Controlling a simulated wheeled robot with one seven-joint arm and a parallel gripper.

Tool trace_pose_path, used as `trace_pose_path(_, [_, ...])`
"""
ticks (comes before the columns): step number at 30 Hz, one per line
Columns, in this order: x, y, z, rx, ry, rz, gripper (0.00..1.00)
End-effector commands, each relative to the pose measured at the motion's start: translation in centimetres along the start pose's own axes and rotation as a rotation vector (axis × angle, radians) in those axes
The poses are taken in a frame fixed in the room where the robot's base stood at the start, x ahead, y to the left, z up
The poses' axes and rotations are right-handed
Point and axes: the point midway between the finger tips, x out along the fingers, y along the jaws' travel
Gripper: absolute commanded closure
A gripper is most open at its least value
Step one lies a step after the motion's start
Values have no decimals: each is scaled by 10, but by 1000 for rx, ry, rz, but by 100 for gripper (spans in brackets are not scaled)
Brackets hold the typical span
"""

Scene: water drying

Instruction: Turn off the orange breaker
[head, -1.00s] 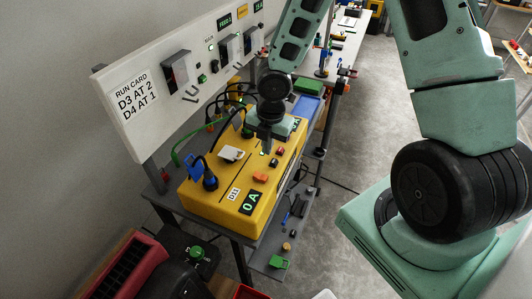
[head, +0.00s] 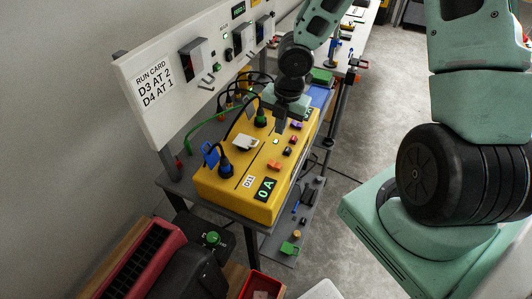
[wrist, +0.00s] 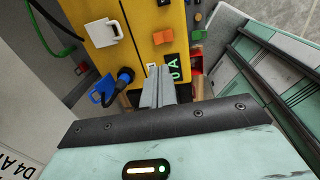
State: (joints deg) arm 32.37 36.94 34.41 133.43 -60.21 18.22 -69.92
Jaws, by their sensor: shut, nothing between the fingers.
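The orange breaker (head: 274,165) is a small switch on top of the yellow box (head: 222,193), just behind the box's "0 A" display (head: 265,189). In the wrist view the orange breaker (wrist: 161,37) shows beyond the fingertips, unobstructed. I cannot tell its switch position. My gripper (head: 280,131) is shut and empty. In the head view it points down over the box, behind the orange breaker and apart from it. In the wrist view the gripper's fingers (wrist: 158,72) are together, near the display (wrist: 173,68).
A blue-tagged plug (head: 224,166) and a white flap (head: 243,143) stand on the box's left side. The run-card panel (head: 155,115) stands behind, left.

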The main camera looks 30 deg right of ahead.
Motion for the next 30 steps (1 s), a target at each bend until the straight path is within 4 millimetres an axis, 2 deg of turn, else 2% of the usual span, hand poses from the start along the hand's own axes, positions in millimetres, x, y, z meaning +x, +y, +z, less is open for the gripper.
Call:
trace_pose_path(14, [4,-3,3,-2,0,6,100])
trace_pose_path(20, [32,-3,2,-4,2,4,100])
trace_pose_path(30, [103,-3,2,-4,1,5,100])
